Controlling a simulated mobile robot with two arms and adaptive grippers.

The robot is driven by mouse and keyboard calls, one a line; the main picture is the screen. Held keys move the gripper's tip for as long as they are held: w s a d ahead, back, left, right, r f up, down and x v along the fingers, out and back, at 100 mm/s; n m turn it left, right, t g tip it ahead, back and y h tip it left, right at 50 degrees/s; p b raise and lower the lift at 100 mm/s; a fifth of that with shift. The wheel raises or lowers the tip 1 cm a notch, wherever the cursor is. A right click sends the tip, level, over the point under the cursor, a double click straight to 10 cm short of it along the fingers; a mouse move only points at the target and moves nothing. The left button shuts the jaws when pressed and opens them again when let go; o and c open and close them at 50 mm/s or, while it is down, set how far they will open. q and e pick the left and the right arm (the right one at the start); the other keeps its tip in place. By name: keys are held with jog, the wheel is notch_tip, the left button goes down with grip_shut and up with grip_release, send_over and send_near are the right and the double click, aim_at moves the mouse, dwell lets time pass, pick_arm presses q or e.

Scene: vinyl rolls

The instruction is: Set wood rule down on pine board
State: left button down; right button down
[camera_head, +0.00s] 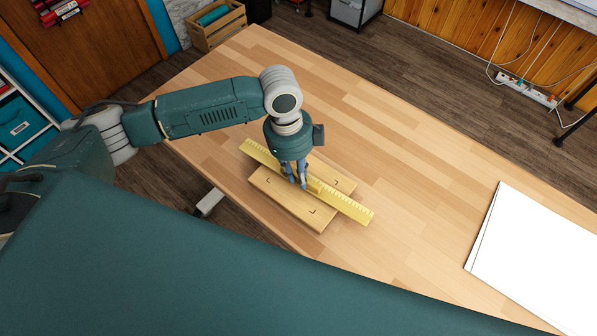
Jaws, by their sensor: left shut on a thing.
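The wood rule (346,206) is a long yellow strip with tick marks along its edge. It lies lengthwise over the pine board (287,199), a pale flat board with dark corner marks on the table. Both ends of the rule reach past the board. My left gripper (303,184) points down over the board and is shut on the rule near its middle. I cannot tell whether the rule touches the board or is just above it. The rule hides a strip of the board. My right gripper is not in view.
The wooden table (410,155) is clear around the board. White sheets (535,250) lie at the right of the table. A wooden crate (216,27) stands on the floor beyond the far left edge. A power strip (527,91) with cables is by the wall.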

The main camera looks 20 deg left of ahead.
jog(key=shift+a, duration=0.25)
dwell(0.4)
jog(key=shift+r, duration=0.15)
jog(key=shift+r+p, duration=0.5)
jog(key=shift+p, duration=0.15)
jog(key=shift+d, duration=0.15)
dwell(0.3)
